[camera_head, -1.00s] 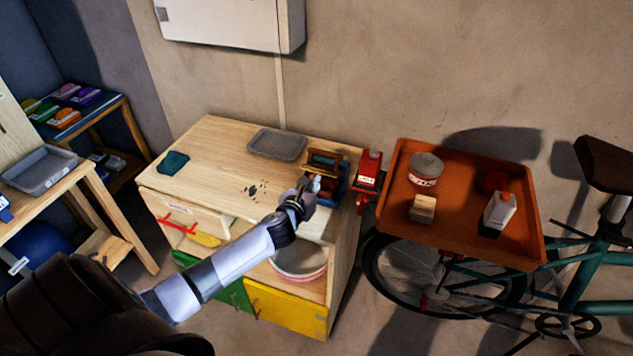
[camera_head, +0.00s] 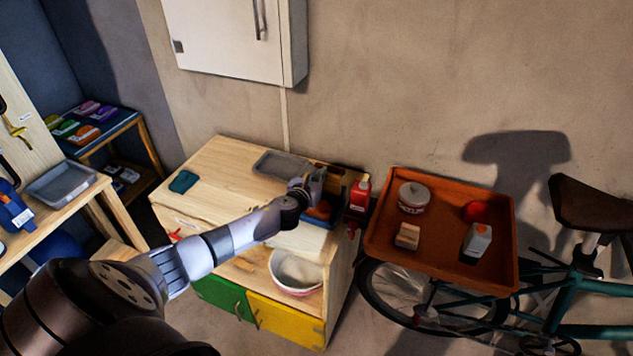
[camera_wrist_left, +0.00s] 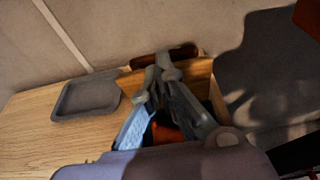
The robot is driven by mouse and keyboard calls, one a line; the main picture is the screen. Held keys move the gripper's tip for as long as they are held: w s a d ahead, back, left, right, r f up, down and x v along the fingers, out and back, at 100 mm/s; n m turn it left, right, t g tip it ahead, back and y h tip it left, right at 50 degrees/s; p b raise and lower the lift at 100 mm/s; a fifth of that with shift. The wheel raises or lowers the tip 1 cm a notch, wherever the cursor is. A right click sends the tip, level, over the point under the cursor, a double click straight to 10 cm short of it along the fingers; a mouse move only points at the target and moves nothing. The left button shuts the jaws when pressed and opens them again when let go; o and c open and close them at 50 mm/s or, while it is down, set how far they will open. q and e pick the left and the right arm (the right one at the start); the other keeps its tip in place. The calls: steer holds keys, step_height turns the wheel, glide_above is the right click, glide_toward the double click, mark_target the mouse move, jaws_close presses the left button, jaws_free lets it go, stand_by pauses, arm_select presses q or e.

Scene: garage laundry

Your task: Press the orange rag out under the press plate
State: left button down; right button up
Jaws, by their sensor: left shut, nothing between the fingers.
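The orange rag (camera_head: 319,210) lies in the blue press (camera_head: 322,222) at the right end of the wooden bench. Part of the rag also shows in the left wrist view (camera_wrist_left: 168,132), below and between my fingers. A brown wooden part (camera_head: 342,180), probably the press plate with its bar, is behind my gripper; its bar shows in the wrist view (camera_wrist_left: 165,57). I cannot tell the plate's exact tilt. My left gripper (camera_head: 314,180) is shut and empty, above the press at its back side, close to the wooden bar. Contact is unclear. My right gripper is out of view.
A grey tray (camera_head: 280,164) is left of the press, and a teal cloth (camera_head: 183,181) lies farther left. A red container (camera_head: 359,196) stands against the press's right. An orange-brown tray (camera_head: 385,250) on the bicycle holds several items. A white basin (camera_head: 296,272) sits below.

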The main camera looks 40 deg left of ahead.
arm_select(q)
steer(key=shift+w+a+r, duration=0.2)
steer(key=shift+w+r, duration=0.05)
steer(key=shift+w, duration=0.4)
steer(key=shift+w+a+r, duration=0.15)
steer(key=shift+w+r, duration=0.05)
steer(key=shift+w, duration=0.45)
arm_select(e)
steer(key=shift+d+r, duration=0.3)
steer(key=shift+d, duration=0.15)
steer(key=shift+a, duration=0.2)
arm_select(q)
steer(key=shift+r+p, duration=0.1)
steer(key=shift+p, duration=0.2)
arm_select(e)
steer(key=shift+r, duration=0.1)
